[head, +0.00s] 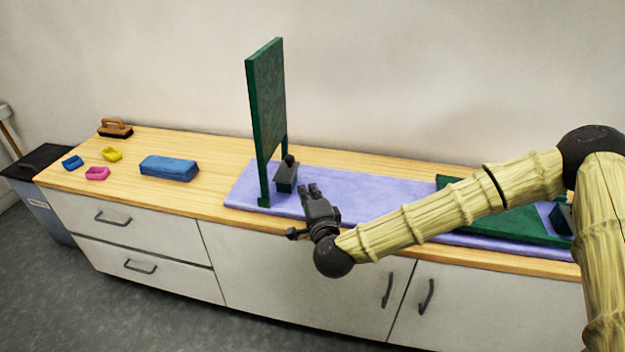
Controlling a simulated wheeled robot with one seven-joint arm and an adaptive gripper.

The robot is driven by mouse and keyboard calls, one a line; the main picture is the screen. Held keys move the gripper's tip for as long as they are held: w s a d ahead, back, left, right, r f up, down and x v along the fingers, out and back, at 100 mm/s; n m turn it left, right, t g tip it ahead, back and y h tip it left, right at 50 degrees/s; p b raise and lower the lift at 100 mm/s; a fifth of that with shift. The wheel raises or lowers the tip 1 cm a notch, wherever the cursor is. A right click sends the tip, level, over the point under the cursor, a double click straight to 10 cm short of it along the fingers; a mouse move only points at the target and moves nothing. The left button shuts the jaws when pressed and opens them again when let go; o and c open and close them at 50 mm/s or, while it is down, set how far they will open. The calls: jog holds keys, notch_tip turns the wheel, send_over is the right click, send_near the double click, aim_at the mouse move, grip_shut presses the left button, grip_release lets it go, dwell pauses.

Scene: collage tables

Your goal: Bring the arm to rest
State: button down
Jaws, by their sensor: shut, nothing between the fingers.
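My gripper (309,192) is shut and empty in the head view. It is in front of the worktop's front edge, pointing up and away, close to a small dark block with a knob (287,175). My arm reaches in from the right, bent at a black joint, and crosses in front of the purple mat (345,190). It hides part of the mat and of a green board (515,222) lying on it. I cannot tell whether the gripper touches the mat's edge.
A green upright panel (266,100) stands on the mat, left of the gripper. A blue box (169,168), small blue (73,162), yellow (112,154) and pink (97,173) trays, and a brush (115,128) lie on the wooden worktop (215,190). A grey bin (45,205) stands at left.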

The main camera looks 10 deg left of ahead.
jog(key=s+d+f+n+g+p, duration=0.3)
jog(key=s+f+n+g, duration=0.1)
jog(key=s+f, duration=0.6)
jog(key=s+d+f+n+g+p, duration=0.25)
jog(key=s+f+n+g, duration=0.2)
jog(key=s+f, duration=0.55)
jog(key=s+d+f+n+g+h+p, duration=0.2)
jog(key=s+d+g+h, duration=0.1)
jog(key=s+d, duration=0.8)
jog(key=s+d+f+n+g+h+p, duration=0.1)
jog(key=s+d+n+g+h+p, duration=0.2)
jog(key=s+d, duration=0.8)
jog(key=d+g, duration=0.1)
jog(key=d, duration=0.3)
jog(key=shift+s+d+f, duration=0.4)
jog(key=shift+g, duration=0.25)
